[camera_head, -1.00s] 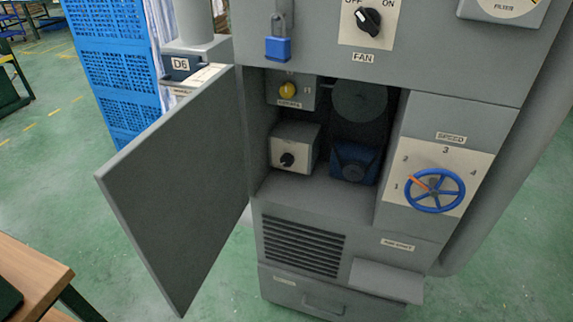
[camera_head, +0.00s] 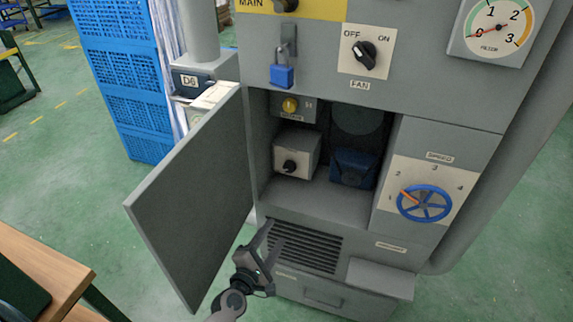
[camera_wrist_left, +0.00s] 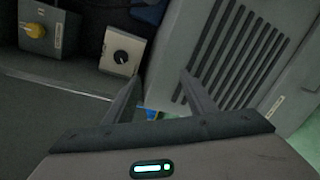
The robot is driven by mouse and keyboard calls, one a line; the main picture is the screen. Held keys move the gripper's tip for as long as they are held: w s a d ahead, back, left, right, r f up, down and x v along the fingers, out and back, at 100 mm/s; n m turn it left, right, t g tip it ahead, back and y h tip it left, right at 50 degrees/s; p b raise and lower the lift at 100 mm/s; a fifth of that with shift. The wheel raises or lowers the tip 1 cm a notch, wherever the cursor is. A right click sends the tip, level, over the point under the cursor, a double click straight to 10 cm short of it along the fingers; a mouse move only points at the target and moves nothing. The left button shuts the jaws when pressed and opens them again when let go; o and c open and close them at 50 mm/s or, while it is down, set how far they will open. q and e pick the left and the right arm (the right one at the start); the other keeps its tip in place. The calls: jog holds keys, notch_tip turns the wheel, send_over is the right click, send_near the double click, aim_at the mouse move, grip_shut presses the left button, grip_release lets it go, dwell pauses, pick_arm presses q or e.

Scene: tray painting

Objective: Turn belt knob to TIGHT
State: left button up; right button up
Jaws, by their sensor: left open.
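Inside the open cabinet compartment, a pale box carries a black knob (camera_head: 290,166); it also shows in the wrist view (camera_wrist_left: 121,57). Above it is a yellow knob (camera_head: 290,105), seen at upper left in the wrist view (camera_wrist_left: 36,30). The labels beside both knobs are too small to read, so I cannot tell which is the belt knob or where TIGHT lies. My left gripper (camera_head: 276,231) is open and empty, below the compartment in front of the vent slats, apart from both knobs. It shows in the wrist view (camera_wrist_left: 160,76). My right gripper is not seen.
The open cabinet door (camera_head: 190,205) stands left of my left gripper. A blue motor-like unit (camera_head: 354,168) sits right of the pale box. A blue speed handwheel (camera_head: 424,203), fan switch (camera_head: 365,54) and blue padlock (camera_head: 282,75) are on the cabinet front. A wooden table (camera_head: 45,270) is at lower left.

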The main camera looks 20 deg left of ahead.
pick_arm(q)
notch_tip(320, 180, up, 8)
jog(key=w+a+n+t+y, duration=0.1)
jog(key=w+a+n, duration=0.1)
jog(key=n, duration=0.3)
jog(key=shift+a+t+p, duration=0.25)
jog(key=shift+t+p, duration=0.05)
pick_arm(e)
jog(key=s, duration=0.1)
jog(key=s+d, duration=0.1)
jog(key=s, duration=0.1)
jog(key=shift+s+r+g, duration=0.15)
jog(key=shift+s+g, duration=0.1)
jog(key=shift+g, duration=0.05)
pick_arm(q)
jog(key=shift+f, duration=0.15)
send_near(288, 169)
jog(key=w, duration=0.8)
jog(key=shift+w+d, duration=0.1)
jog(key=shift+d, duration=0.1)
jog(key=c, duration=1)
jog(key=shift+c, duration=0.2)
